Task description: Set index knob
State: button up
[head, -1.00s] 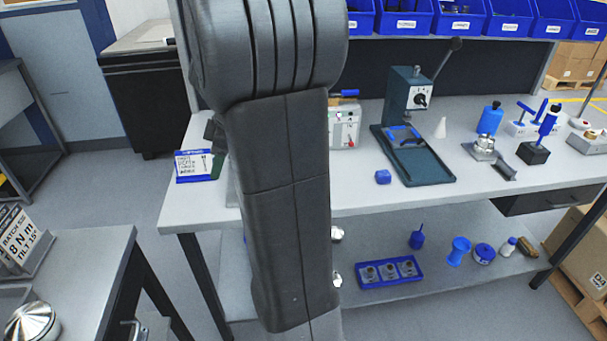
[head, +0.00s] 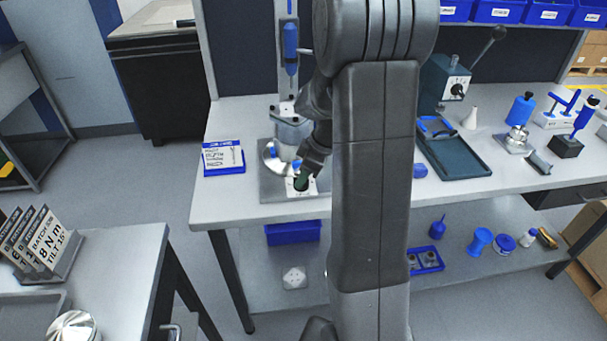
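A machine on the workbench has a grey base plate (head: 268,190), a round silver disc and a column with a blue handle (head: 291,45). A small white dial plate (head: 292,193) lies at the front of this base. My gripper (head: 301,184) points down over the dial plate, its dark green tips at or just above it. I cannot make out the index knob itself; the fingertips may cover it. The tips are too small to show whether they are open or shut, or touching anything.
My arm hides the bench right of the machine. A blue-framed card (head: 224,170) stands to the left. A teal press (head: 445,85) with a tray (head: 455,158) stands to the right. A blue bin (head: 293,232) is on the shelf below. The bench's front left is clear.

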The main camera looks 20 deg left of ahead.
jog(key=shift+a+f, duration=0.1)
jog(key=shift+f, duration=0.1)
grip_shut()
jog(key=shift+m+b, duration=0.3)
jog(key=m+t+b, duration=0.1)
jog(key=m, duration=0.1)
jog(key=shift+s+m+b, duration=0.15)
jog(key=shift+m+b, duration=0.15)
jog(key=m+t, duration=0.1)
jog(key=m, duration=0.2)
jog(key=shift+s, duration=0.1)
jog(key=shift+m+t+h, duration=0.3)
jog(key=shift+m+t, duration=0.3)
jog(key=shift+m, duration=0.6)
